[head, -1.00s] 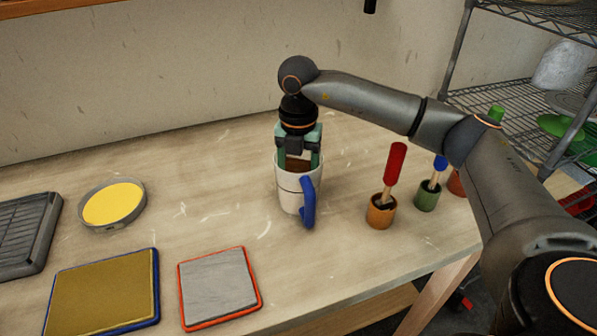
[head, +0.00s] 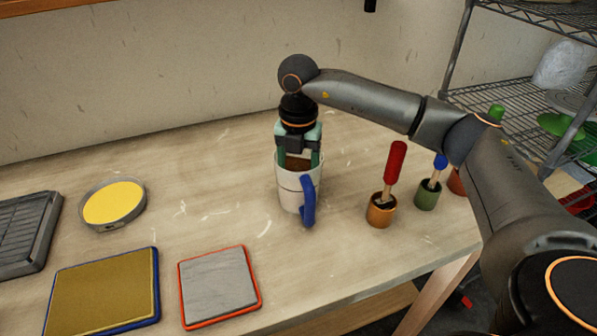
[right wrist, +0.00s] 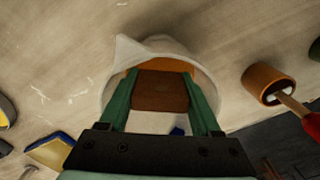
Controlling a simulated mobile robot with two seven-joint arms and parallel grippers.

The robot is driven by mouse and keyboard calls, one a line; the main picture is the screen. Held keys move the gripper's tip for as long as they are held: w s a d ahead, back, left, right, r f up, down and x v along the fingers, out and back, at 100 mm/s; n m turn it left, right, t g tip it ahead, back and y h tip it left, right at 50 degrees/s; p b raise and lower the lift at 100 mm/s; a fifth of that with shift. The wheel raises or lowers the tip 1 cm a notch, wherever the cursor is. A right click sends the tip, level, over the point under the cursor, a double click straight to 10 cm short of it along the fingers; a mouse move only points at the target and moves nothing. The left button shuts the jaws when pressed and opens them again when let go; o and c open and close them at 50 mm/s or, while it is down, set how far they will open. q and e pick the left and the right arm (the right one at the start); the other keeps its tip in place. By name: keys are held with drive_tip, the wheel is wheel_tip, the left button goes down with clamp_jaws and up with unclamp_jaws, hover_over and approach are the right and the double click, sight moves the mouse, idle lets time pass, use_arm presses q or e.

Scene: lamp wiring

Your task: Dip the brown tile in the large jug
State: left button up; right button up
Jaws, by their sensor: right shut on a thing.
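The large jug (head: 289,193), white with a blue handle (head: 308,202), stands upright on the table. My right gripper (head: 298,160) points straight down into its mouth. It is shut on the brown tile (right wrist: 160,92), with one green finger on each side of it in the right wrist view. The tile is inside the jug's rim, and its lower part is hidden by the jug wall in the head view. Orange-brown shows inside the jug beyond the tile. My left gripper is not in view.
A red-handled brush stands in an orange pot (head: 381,211), with a green pot (head: 427,196) beyond it. A yellow round dish (head: 114,204), an olive pad with blue rim (head: 104,292) and a grey pad with red rim (head: 218,286) lie left. Table between dish and jug is clear.

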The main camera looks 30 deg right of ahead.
sight(298, 159)
drive_tip(key=shift+r, duration=0.1)
idle(0.3)
wheel_tip(298, 159, up, 5)
drive_tip(key=p, duration=0.3)
drive_tip(key=shift+f+p, duration=0.2)
drive_tip(key=shift+p, duration=0.15)
drive_tip(key=shift+r, duration=0.1)
idle(0.6)
wheel_tip(298, 159, up, 7)
drive_tip(key=p, duration=0.6)
drive_tip(key=shift+r, duration=0.2)
drive_tip(key=shift+f, duration=0.1)
